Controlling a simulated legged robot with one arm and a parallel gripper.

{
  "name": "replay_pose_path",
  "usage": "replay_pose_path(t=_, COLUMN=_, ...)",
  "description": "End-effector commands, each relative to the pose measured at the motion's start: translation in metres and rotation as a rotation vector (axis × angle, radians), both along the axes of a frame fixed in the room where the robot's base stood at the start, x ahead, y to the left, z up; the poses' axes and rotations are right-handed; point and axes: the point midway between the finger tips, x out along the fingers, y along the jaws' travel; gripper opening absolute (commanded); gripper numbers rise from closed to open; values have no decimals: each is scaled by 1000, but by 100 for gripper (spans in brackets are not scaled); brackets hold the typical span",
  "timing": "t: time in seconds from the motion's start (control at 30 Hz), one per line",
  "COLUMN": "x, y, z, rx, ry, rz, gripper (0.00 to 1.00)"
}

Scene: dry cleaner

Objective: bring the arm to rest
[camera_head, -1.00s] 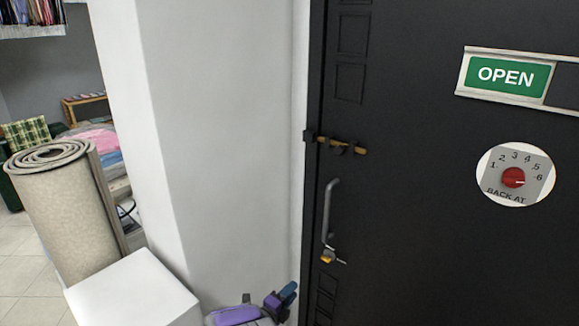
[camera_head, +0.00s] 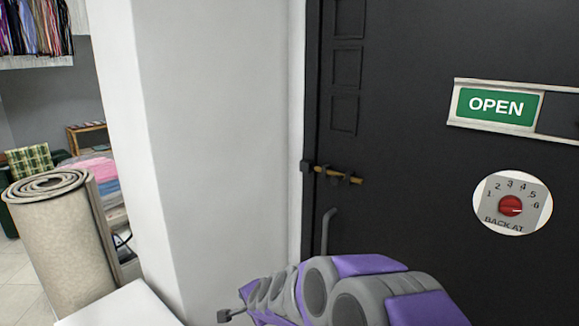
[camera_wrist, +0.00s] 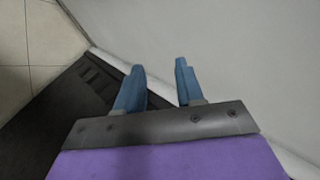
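My arm, purple and grey, rises across the bottom of the head view in front of the black door. My gripper (camera_wrist: 158,85) shows in the wrist view as two blue fingers standing apart with nothing between them. In the head view the fingers are not clearly visible.
A rolled carpet (camera_head: 62,245) and white box (camera_head: 120,308) are at left.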

Motion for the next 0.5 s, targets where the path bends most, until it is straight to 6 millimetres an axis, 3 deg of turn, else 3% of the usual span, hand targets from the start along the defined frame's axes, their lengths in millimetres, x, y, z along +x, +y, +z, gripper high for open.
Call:
replay_pose_path(t=0.03, x=-16, y=-8, z=13, rx=-27, ry=6, rz=60, gripper=37)
replay_pose_path(t=0.27, x=-102, y=-46, z=37, rx=-197, ry=87, rz=346, gripper=37)
replay_pose_path(t=0.5, x=-204, y=-113, z=46, rx=-387, ry=216, rz=598, gripper=37)
